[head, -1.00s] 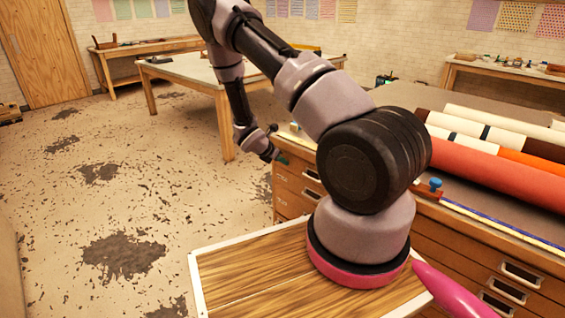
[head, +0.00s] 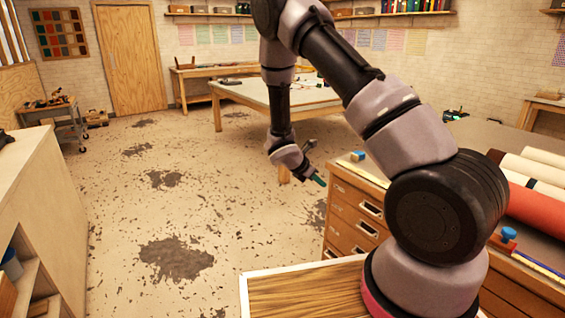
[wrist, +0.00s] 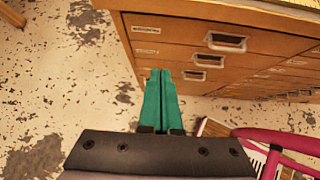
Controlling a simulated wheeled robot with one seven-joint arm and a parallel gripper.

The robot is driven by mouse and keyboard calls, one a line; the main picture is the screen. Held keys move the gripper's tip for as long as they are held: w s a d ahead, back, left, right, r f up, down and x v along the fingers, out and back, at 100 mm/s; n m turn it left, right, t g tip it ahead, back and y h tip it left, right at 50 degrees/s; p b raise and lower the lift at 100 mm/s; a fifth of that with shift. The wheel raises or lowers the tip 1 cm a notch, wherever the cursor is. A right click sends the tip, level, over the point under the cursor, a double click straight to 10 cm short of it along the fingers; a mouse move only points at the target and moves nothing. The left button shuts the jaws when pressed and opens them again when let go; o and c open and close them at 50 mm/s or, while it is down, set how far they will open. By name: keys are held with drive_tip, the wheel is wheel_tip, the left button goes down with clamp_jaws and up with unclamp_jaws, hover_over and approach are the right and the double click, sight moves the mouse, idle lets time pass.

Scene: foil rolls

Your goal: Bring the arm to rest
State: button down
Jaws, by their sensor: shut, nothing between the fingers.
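My arm is bent up and over, with its end hanging down left of the wooden drawer cabinet (head: 350,215). My gripper (head: 320,181) shows small and teal-tipped in the head view, clear of the cabinet's side. In the wrist view its two teal fingers (wrist: 160,75) lie together with nothing between them. The cabinet's drawer fronts (wrist: 185,55) with metal pulls show beyond the fingertips. The gripper touches nothing that I can see.
Rolls (head: 540,190) lie on the cabinet top at right, by a blue-knobbed tool (head: 508,236). A white-topped table (head: 235,90) stands behind. A pale counter (head: 35,190) is at left. The stained floor (head: 130,210) between is open.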

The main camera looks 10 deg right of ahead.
drive_tip(key=s+d+r+m+y, duration=0.1)
drive_tip(key=s+r+m, duration=0.2)
drive_tip(key=r+m, duration=0.35)
drive_tip(key=s+r+m+g+y, duration=0.1)
drive_tip(key=s+r+m+y, duration=0.15)
drive_tip(key=r, duration=0.65)
drive_tip(key=s+d+r+m+y, duration=0.1)
drive_tip(key=s+r+m, duration=0.35)
drive_tip(key=r, duration=0.35)
drive_tip(key=s+a+r+m+t+y, duration=0.2)
drive_tip(key=s+a+r+m+y, duration=0.1)
drive_tip(key=s+r+m, duration=0.3)
drive_tip(key=s+a+r+m+t+y, duration=0.2)
drive_tip(key=s+a+r+m+y, duration=0.1)
drive_tip(key=s+r+m, duration=0.4)
drive_tip(key=s+r, duration=0.3)
drive_tip(key=s, duration=0.1)
drive_tip(key=shift+a+r+t, duration=0.3)
drive_tip(key=shift+r+t, duration=0.05)
drive_tip(key=shift+t, duration=0.05)
drive_tip(key=shift+s, duration=0.1)
